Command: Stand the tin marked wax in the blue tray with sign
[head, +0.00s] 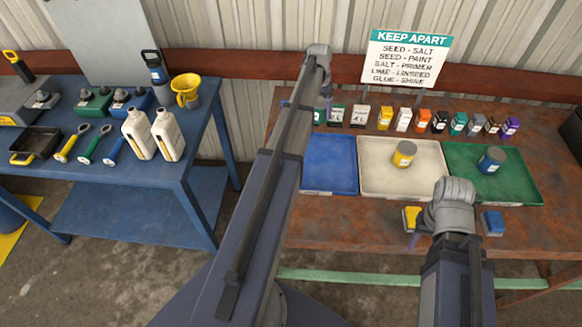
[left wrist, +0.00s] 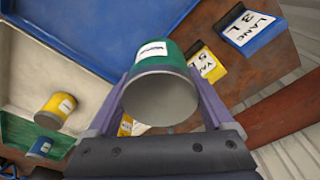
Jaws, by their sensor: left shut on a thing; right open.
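My left gripper (left wrist: 165,112) is shut on a green tin (left wrist: 160,85), which also has a white label too blurred to read. The tin's pale round end faces the wrist camera. The blue tray (left wrist: 110,30) is beyond the tin in the left wrist view. In the head view the blue tray (head: 330,165) is partly covered by my left arm, and my left gripper (head: 325,102) is near its back edge, with the tin mostly hidden. My right gripper (head: 450,205) is open at the table's front. The sign (head: 408,60) reads KEEP APART and lists pairs, including salt-primer and glue-shine.
A white tray (head: 375,186) holds a yellow tin (head: 404,154). A green tray (head: 520,190) holds a blue tin (head: 492,160). Several small labelled blocks (head: 440,121) line the back. A yellow block (head: 411,216) and a blue block (head: 493,223) lie in front. A blue bench (head: 150,190) stands left.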

